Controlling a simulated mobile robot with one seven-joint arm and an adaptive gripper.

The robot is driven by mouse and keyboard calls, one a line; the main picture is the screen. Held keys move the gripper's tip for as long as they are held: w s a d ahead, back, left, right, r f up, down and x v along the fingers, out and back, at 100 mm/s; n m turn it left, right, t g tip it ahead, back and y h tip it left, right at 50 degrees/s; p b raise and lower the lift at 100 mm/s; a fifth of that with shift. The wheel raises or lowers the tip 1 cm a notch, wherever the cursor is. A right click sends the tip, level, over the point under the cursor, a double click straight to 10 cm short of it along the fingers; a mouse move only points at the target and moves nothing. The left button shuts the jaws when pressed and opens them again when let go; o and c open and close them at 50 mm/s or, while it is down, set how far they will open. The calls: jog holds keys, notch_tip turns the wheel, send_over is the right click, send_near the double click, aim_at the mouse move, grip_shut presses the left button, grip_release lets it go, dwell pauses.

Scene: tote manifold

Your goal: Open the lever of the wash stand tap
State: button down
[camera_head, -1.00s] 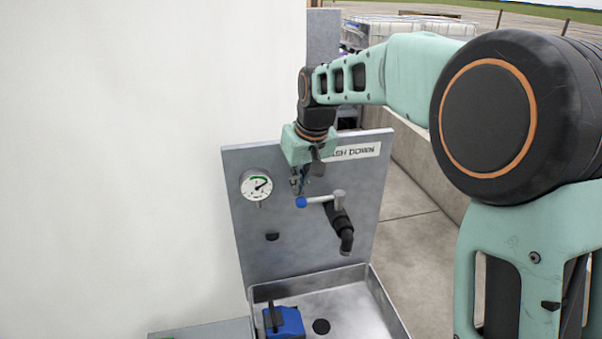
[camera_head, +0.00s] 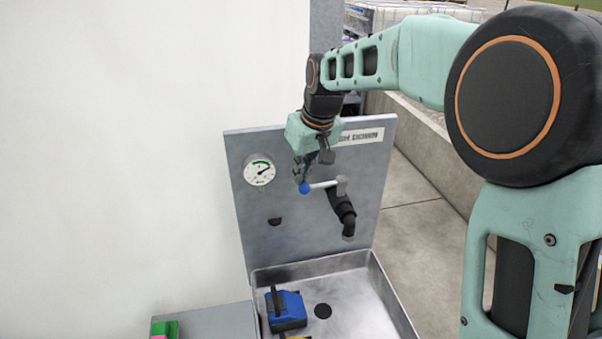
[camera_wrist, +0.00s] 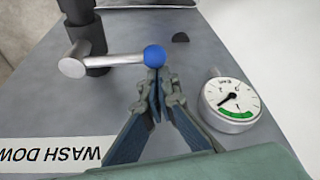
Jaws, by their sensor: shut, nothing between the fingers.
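The wash stand tap (camera_head: 342,205) is a black body with a downturned spout on the grey back panel. Its lever (camera_head: 323,185) is a silver bar pointing left, ending in a blue ball (camera_head: 305,188). In the wrist view the lever (camera_wrist: 115,59) runs from the silver hub to the blue ball (camera_wrist: 154,56). My gripper (camera_head: 301,176) is shut and empty, pointing down from above the ball. In the wrist view its fingertips (camera_wrist: 157,75) are right at the ball; whether they touch it I cannot tell.
A round gauge (camera_head: 259,170) is on the panel left of the lever. The panel carries a wash down label (camera_wrist: 50,152). Below is a metal basin (camera_head: 350,290) with a blue object (camera_head: 287,310) in it. A white wall (camera_head: 110,150) fills the left.

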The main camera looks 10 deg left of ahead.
aim_at(309, 185)
jog(key=shift+s+d+n+g+y+b, duration=0.15)
jog(key=shift+s+d+n, duration=0.1)
jog(key=shift+s+n, duration=0.25)
jog(key=shift+s+d+n+g+y+b, duration=0.15)
jog(key=shift+s+d+n, duration=0.1)
jog(key=shift+s+n, duration=0.25)
jog(key=n, duration=0.1)
jog(key=s+d+n, duration=0.1)
jog(key=n, duration=0.1)
jog(key=shift+s+d+g, duration=0.25)
jog(key=shift+s+g, duration=0.05)
jog(key=shift+g, duration=0.1)
jog(key=s+d+n+g+p, duration=0.1)
jog(key=s+d+n+g, duration=0.1)
jog(key=d+n, duration=0.7)
jog(key=shift+s+d+n+g, duration=0.2)
jog(key=shift+s+n+g, duration=0.1)
jog(key=shift+n+g, duration=0.55)
jog(key=shift+r, duration=0.1)
